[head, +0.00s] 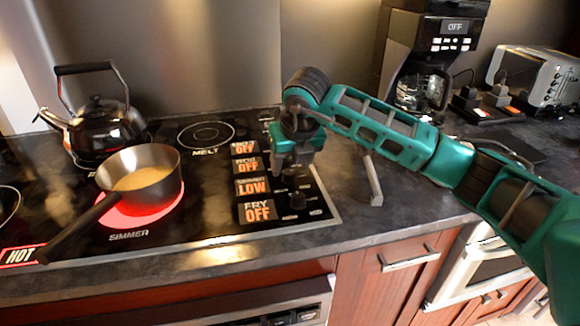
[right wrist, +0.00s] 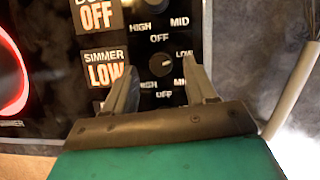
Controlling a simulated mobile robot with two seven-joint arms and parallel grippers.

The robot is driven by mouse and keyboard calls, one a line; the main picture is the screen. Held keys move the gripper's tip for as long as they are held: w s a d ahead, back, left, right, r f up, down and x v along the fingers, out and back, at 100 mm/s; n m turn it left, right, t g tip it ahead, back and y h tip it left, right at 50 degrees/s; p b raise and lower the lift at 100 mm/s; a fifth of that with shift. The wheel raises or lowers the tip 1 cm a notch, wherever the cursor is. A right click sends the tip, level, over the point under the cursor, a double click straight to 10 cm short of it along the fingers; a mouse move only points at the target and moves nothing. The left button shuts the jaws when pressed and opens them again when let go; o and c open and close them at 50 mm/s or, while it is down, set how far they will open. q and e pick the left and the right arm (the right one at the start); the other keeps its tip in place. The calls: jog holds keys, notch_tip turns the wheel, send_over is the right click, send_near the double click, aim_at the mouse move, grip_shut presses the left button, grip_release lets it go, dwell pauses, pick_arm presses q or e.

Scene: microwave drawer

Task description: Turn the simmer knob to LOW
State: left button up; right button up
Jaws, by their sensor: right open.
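The simmer knob (right wrist: 159,65) is a dark round knob on the stove panel, with LOW, MID, HIGH and OFF printed around it. The simmer display (head: 252,187) reads LOW; it also shows LOW in the right wrist view (right wrist: 105,73). My right gripper (head: 293,168) is over the knob column. In the right wrist view, its open fingers (right wrist: 162,72) lie either side of the simmer knob with gaps visible. I cannot clearly tell the knob's pointer direction. In the head view, my gripper largely hides the knob. My left gripper is out of view.
A saucepan (head: 140,180) sits on the glowing simmer burner, its handle toward the front left. A black kettle (head: 97,130) stands behind it. The other displays read OFF. A coffee maker (head: 430,45) and toaster (head: 532,75) stand at the back right. Counter right of the stove is partly clear.

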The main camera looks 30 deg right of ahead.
jog(key=v, duration=1)
jog(key=shift+s+r, duration=0.2)
jog(key=shift+r, duration=0.1)
jog(key=shift+a, duration=0.1)
